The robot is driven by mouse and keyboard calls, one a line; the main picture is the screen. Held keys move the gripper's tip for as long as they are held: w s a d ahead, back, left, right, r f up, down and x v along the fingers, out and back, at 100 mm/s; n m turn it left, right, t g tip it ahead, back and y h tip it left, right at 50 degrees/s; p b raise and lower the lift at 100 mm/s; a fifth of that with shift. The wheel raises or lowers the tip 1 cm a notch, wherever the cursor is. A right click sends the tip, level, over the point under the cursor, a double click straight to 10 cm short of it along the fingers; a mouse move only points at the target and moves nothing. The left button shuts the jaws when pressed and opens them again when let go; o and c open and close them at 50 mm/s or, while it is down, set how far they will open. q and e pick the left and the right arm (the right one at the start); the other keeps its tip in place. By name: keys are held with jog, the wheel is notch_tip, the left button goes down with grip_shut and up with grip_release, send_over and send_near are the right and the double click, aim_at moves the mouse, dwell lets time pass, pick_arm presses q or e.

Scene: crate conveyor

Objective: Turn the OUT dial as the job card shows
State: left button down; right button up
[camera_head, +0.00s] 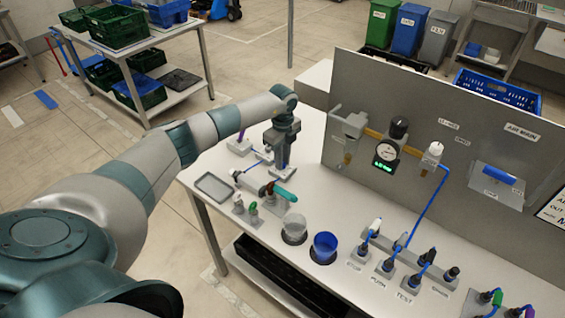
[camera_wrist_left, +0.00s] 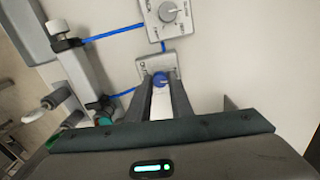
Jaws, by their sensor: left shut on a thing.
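My left gripper (camera_head: 282,166) is down at the back left of the workbench. In the left wrist view its two fingers (camera_wrist_left: 160,84) are closed on a small blue knob (camera_wrist_left: 160,78) on a grey plate. Just beyond it is a grey box with a round, pale dial (camera_wrist_left: 168,12) and markings around it, clear of the fingers. A blue cable joins box and plate. I cannot read which part is marked OUT. The job card (camera_head: 554,208) is cut off at the right edge; only parts of its words show, including "OUT". My right gripper is out of view.
A grey upright panel (camera_head: 345,85) with a gauge (camera_head: 386,151) stands behind the bench. A grey tray (camera_head: 213,187), a blue cup (camera_head: 325,247) and several cabled sockets stand on the bench (camera_head: 335,205). Blue cables run close beside my left fingers.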

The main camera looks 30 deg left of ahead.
pick_arm(q)
jog(key=m+b, duration=0.6)
jog(key=m, duration=0.1)
jog(key=shift+f, duration=0.15)
jog(key=m+b, duration=0.3)
jog(key=shift+m, duration=0.4)
jog(key=m+b, duration=0.3)
jog(key=shift+m, duration=0.3)
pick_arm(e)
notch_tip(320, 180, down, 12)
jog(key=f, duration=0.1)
pick_arm(q)
jog(key=m+b, duration=0.3)
jog(key=m, duration=0.3)
jog(key=shift+b, duration=0.3)
jog(key=shift+r+m, duration=0.25)
jog(key=shift+m, duration=0.15)
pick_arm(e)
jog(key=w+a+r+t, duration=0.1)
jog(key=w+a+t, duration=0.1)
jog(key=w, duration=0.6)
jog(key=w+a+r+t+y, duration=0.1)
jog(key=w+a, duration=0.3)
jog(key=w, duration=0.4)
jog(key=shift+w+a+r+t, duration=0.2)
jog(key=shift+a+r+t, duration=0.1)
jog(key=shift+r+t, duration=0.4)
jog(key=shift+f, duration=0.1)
